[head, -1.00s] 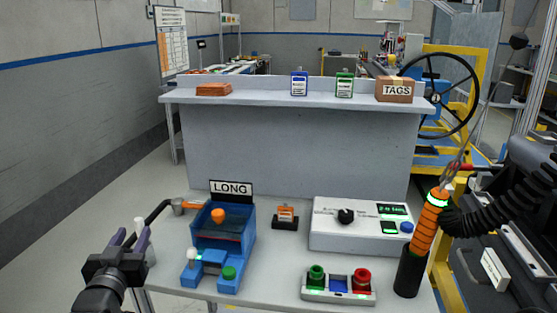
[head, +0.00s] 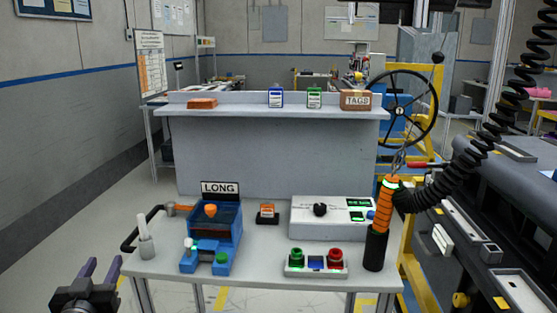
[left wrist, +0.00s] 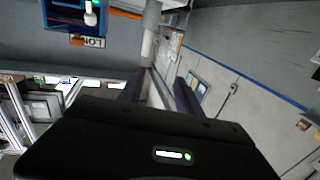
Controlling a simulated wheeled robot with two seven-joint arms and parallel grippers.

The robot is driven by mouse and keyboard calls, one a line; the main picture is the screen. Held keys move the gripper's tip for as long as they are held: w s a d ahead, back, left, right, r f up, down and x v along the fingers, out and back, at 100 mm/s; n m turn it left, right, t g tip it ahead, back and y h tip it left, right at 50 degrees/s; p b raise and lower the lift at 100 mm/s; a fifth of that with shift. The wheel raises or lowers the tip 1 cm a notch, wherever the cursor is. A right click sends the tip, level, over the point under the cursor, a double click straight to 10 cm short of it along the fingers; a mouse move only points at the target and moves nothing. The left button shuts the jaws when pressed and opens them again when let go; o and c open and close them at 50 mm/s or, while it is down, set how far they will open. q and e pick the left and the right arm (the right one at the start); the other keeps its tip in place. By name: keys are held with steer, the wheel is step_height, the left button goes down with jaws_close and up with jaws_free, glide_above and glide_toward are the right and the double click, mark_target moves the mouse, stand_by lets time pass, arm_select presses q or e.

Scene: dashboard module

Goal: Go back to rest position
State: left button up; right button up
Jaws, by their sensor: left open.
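My left gripper (head: 100,272) is at the lower left of the head view, open and empty, left of the table's near left corner. Its two purple-grey fingers point up and apart. In the left wrist view the fingers of my left gripper (left wrist: 157,92) stand apart with nothing between them. The grey worktable (head: 262,262) lies right of the gripper and is not touched by it. My right gripper is not in view.
On the table are a blue fixture (head: 212,242) under a LONG sign (head: 220,189), a white tester box (head: 330,218), a button panel (head: 316,263), an orange tool in a black holder (head: 377,248) and a white-topped cup (head: 145,240). A dashboard (head: 490,220) stands at right. Floor at left is clear.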

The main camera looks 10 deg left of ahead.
arm_select(q)
step_height(320, 180, down, 12)
steer(key=d+f+n+g+h, duration=0.1)
steer(key=d+n+g, duration=0.1)
steer(key=g, duration=0.2)
steer(key=s+d+f+g+h+p, duration=0.2)
steer(key=d+f+g, duration=0.1)
steer(key=d+f, duration=0.45)
steer(key=s+d+f+g+h+p, duration=0.1)
steer(key=s+d+f+g+h, duration=0.15)
steer(key=d+f, duration=0.45)
steer(key=s+d+f+m+g+h+p, duration=0.1)
steer(key=s+d+f+g+h+p, duration=0.1)
steer(key=s+d+f, duration=0.4)
steer(key=s+d+f+m+g+h+p, duration=0.1)
steer(key=s+d+f+g, duration=0.4)
steer(key=s+d, duration=0.8)
step_height(320, 180, down, 2)
steer(key=shift+s+f+m+h+p, duration=0.15)
steer(key=shift+m+h+p, duration=0.2)
steer(key=shift+m+p, duration=0.3)
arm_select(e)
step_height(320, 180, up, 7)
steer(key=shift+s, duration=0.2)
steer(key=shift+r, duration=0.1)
